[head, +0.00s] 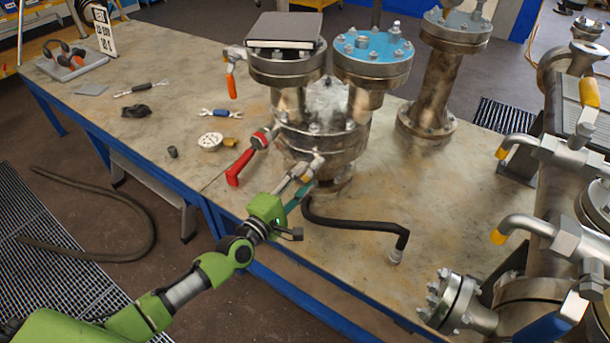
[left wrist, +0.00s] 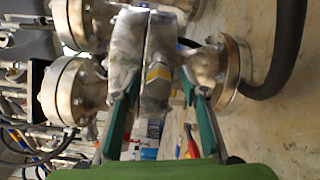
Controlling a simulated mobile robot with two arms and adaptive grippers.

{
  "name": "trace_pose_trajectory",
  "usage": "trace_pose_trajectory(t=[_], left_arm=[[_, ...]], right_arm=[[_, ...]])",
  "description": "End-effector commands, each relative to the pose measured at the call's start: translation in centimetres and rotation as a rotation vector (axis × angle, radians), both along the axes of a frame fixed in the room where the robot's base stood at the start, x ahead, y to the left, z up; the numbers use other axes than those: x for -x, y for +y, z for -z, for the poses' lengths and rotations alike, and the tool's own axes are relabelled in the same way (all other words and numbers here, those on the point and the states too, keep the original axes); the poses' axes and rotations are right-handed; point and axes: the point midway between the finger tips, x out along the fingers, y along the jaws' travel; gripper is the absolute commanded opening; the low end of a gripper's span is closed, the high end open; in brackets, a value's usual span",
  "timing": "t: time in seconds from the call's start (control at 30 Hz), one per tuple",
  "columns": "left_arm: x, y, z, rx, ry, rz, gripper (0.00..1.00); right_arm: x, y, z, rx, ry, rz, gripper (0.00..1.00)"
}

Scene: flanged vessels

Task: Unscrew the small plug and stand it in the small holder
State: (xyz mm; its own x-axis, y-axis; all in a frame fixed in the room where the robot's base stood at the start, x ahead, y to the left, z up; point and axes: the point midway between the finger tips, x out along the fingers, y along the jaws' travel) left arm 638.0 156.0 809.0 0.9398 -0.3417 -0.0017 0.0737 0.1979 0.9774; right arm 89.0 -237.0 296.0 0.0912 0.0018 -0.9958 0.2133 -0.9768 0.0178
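A small grey metal plug with a yellow band (left wrist: 158,73) sticks out from the side of the flanged vessel (head: 322,142), facing the camera in the left wrist view. My left gripper (head: 306,172) is at the vessel's front side. In the left wrist view its two teal fingers (left wrist: 160,92) are apart, one on each side of the plug, with gaps visible. In the head view the fingers and a silver side fitting overlap, so contact is unclear. A small dark cup-like piece (head: 172,152), possibly the small holder, stands on the table to the left. My right gripper is not seen.
A red-handled valve (head: 240,165) juts out left of my gripper. A black hose (head: 365,225) lies to its right. A gauge (head: 210,142) and wrenches (head: 222,113) lie on the table (head: 190,80). The vessel carries a dark book-like block (head: 285,29) and a blue-topped flange (head: 372,45).

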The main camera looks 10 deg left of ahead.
Motion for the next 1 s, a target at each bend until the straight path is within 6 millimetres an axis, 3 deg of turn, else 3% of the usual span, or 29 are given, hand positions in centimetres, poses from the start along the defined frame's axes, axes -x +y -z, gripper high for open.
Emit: trace_pose_trajectory(t=[0.17, 0.5, 0.7, 1.0], left_arm=[[1.1, 0.4, 0.1, 0.0, 0.001, -0.001, 0.4], [7.5, 2.7, 0.1, -0.002, 0.002, 0.001, 0.4], [10.3, 3.7, 0.1, -0.001, 0.001, 0.0, 0.4], [11.3, 4.1, -0.1, 0.0, -0.001, 0.0, 0.4]], right_arm=[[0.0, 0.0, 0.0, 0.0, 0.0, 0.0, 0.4], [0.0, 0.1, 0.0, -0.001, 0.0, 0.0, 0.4], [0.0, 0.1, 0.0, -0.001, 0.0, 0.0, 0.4], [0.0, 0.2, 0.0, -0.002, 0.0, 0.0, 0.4]])
